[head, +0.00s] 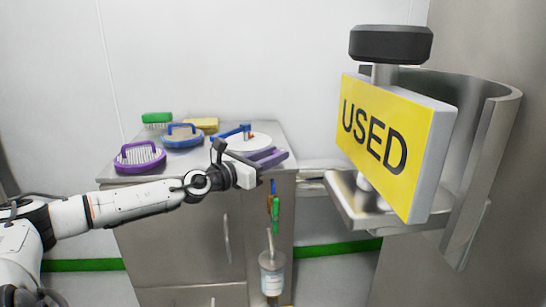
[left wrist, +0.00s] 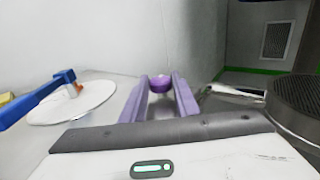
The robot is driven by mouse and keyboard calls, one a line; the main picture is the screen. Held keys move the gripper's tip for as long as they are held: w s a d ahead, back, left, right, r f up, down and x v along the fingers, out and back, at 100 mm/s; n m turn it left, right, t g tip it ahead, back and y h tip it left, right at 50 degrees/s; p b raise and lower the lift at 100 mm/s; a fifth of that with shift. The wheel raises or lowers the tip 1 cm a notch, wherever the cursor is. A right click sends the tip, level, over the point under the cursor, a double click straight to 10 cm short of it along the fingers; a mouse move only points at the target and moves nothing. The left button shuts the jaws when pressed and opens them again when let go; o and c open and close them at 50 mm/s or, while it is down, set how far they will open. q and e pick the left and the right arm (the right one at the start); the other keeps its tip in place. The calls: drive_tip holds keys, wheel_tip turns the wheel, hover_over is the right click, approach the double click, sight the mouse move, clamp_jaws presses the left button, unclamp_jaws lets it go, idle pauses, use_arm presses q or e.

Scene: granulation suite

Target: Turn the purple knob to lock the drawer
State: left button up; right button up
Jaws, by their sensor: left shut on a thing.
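The purple knob (left wrist: 160,83) shows in the left wrist view as a small rounded purple piece between the tips of my left gripper's two light-purple fingers. My left gripper (head: 277,156) reaches to the right edge of the steel cabinet top in the head view and is shut on the knob. In the head view the fingers hide most or all of the knob. The knob's turn angle cannot be told. My right gripper is not in view. The steel cabinet (head: 180,230) has a lower front panel (head: 200,296), partly cut off by the picture's bottom edge.
Purple (head: 140,157), blue (head: 183,136) and green (head: 157,119) brushes lie on the cabinet top. A white disc with a blue handle (left wrist: 70,100) lies left of the fingers. A yellow USED sign (head: 375,140) on a steel holder stands close on the right. A bottle (head: 271,272) hangs below.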

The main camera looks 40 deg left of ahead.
use_arm(q)
drive_tip(key=o, duration=1.1)
drive_tip(key=shift+s, duration=0.15)
drive_tip(key=shift+s+f, duration=0.15)
drive_tip(key=shift+s, duration=1.1)
drive_tip(key=shift+s+r+p, duration=0.25)
drive_tip(key=shift+s+p, duration=0.95)
drive_tip(key=shift+s, duration=0.05)
drive_tip(key=s+p, duration=0.1)
drive_tip(key=s, duration=0.4)
drive_tip(key=shift+f, duration=0.1)
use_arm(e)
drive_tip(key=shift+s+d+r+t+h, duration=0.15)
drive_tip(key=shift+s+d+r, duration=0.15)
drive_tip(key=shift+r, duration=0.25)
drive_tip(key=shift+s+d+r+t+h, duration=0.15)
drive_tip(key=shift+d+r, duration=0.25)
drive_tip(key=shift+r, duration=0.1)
